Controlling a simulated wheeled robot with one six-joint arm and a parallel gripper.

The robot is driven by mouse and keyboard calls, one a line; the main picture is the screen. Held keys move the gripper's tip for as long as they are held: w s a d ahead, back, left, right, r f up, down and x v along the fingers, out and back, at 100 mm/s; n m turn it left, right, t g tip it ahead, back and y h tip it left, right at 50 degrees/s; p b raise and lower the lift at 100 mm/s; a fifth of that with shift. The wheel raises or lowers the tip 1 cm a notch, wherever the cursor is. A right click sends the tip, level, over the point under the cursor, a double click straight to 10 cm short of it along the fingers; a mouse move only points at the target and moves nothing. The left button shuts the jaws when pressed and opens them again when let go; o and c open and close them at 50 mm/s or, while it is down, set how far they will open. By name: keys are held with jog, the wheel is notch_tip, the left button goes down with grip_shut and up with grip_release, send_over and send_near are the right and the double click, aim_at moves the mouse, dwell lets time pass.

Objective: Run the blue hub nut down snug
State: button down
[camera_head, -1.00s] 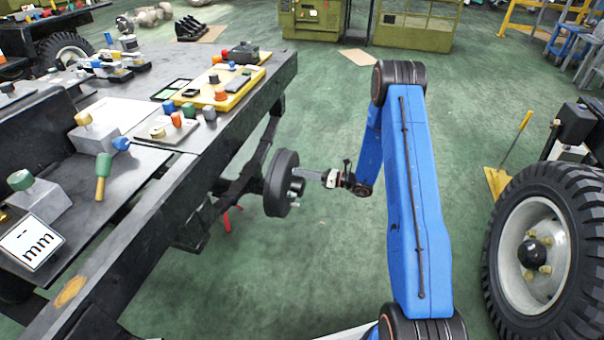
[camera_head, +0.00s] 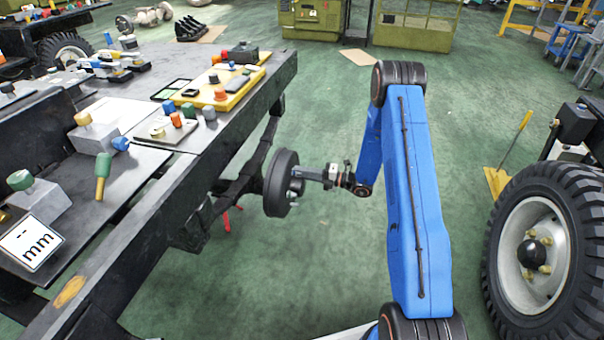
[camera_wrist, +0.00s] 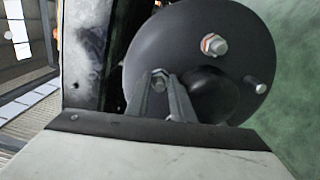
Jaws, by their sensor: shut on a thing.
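The dark round hub (camera_head: 281,183) sits upright at the side of the truck chassis, and it fills the upper middle of the wrist view (camera_wrist: 185,40). My gripper (camera_head: 303,175) reaches it from the right. In the wrist view my gripper (camera_wrist: 161,88) has its fingers closed around a small hex nut (camera_wrist: 160,75) at the hub face. That nut looks greyish and its blue colour cannot be made out. Another nut (camera_wrist: 214,44) with a red-orange mark sits higher on the hub. A bare stud (camera_wrist: 258,86) sticks out at the right. The fingers hide part of the held nut.
The chassis deck (camera_head: 225,135) at left holds a yellow tray (camera_head: 228,92) and a plate (camera_head: 165,133) with coloured knobs. A large wheel (camera_head: 535,250) stands at right. Beside the gripper's fingers, a dark round hub centre (camera_wrist: 208,92) bulges out. Green floor is clear below the arm.

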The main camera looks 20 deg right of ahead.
jog(key=shift+m, duration=0.9)
jog(key=shift+d, duration=0.1)
jog(key=c, duration=1.5)
grip_release()
jog(key=shift+c, duration=0.2)
jog(key=v, duration=1.7)
jog(key=shift+s+d, duration=0.1)
jog(key=shift+d, duration=0.1)
